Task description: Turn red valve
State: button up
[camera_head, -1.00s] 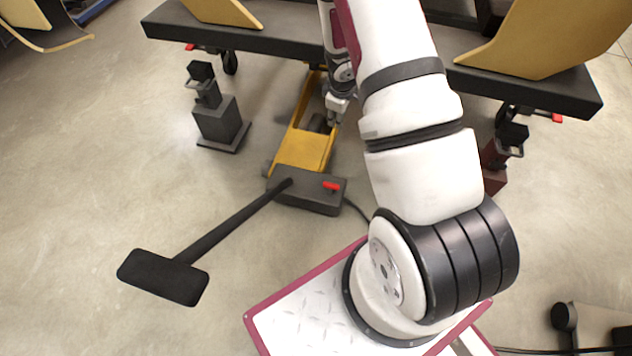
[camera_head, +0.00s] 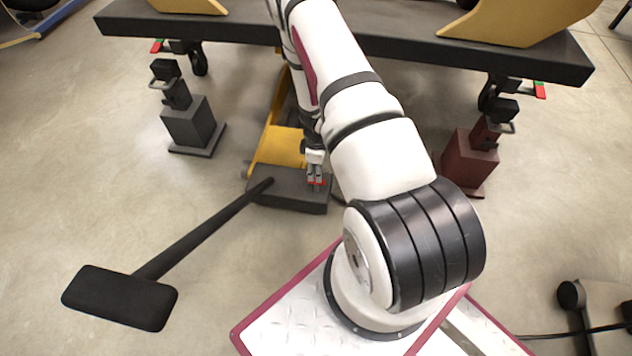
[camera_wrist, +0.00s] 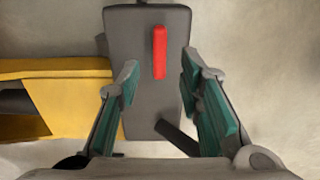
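The red valve (camera_wrist: 159,52) is a narrow red bar on top of a dark grey box (camera_wrist: 150,110) at the front end of a yellow jack frame (camera_head: 275,148). In the head view only bits of the red valve (camera_head: 317,183) show at my fingertips. My gripper (camera_head: 316,174) is over the right part of the box. In the wrist view my gripper (camera_wrist: 160,80) is open, with teal-padded fingers. The red bar lies ahead of the gap between them, roughly in line with it. I cannot tell whether the fingertips reach down beside it.
A black T-shaped handle (camera_head: 120,297) sticks out from the box to the front left. A long black beam (camera_head: 400,45) crosses above the yellow frame. The floor between is mostly clear.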

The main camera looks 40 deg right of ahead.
aim_at(316, 185)
notch_tip(316, 185, down, 5)
jog(key=shift+b, duration=0.9)
grip_shut()
